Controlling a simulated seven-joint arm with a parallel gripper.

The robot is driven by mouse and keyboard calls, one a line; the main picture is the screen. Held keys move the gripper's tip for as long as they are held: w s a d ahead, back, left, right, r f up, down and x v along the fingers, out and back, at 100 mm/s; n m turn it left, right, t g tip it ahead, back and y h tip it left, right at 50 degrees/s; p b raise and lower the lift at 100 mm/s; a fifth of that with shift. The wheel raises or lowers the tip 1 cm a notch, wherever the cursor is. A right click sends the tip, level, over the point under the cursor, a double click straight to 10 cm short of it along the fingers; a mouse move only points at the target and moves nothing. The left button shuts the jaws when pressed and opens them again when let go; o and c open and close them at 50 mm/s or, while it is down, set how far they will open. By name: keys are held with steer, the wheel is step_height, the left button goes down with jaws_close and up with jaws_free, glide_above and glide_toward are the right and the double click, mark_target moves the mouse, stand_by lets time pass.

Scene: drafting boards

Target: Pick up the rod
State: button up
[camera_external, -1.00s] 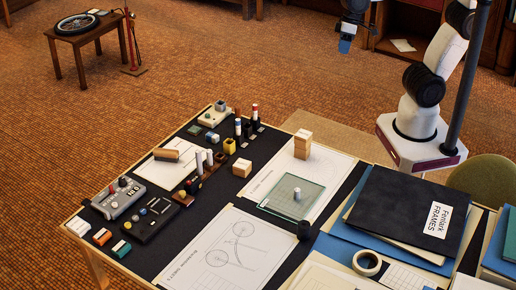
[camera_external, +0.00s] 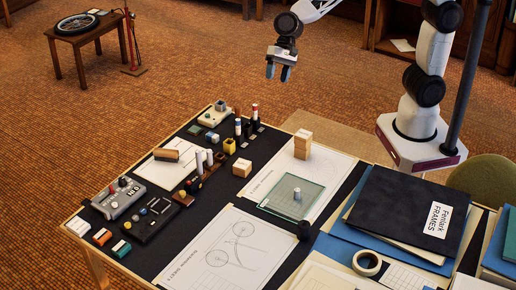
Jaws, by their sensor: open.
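My gripper (camera_external: 278,75) is open and empty, pointing down, high in the picture and well above the table, with nothing between its fingers. Several rod-like pieces are in view, and I cannot tell which one is the rod. A short pale upright cylinder (camera_external: 297,194) stands on a clear glass plate (camera_external: 282,206). Two grey upright cylinders (camera_external: 209,158) stand near the middle left of the table. A brown wooden bar (camera_external: 167,155) lies on a white sheet. My gripper touches none of them.
A stack of wooden blocks (camera_external: 302,145) stands behind the glass plate. A grey control box (camera_external: 118,197) and a black board (camera_external: 150,220) are at left. A dark folder (camera_external: 412,210) and a tape roll (camera_external: 367,262) are at right. The front drawing sheet (camera_external: 225,252) is clear.

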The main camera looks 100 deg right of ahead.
steer(key=w+f+m, duration=0.5)
steer(key=w+f, duration=0.2)
steer(key=w, duration=0.4)
steer(key=m+t, duration=0.2)
steer(key=m, duration=0.5)
glide_toward(209, 151)
steer(key=shift+d+f+y, duration=0.2)
steer(key=shift+d+y, duration=0.05)
steer(key=shift+y, duration=0.05)
steer(key=shift+a+f, duration=0.1)
steer(key=shift+x, duration=3.25)
steer(key=shift+x, duration=2.6)
jaws_close()
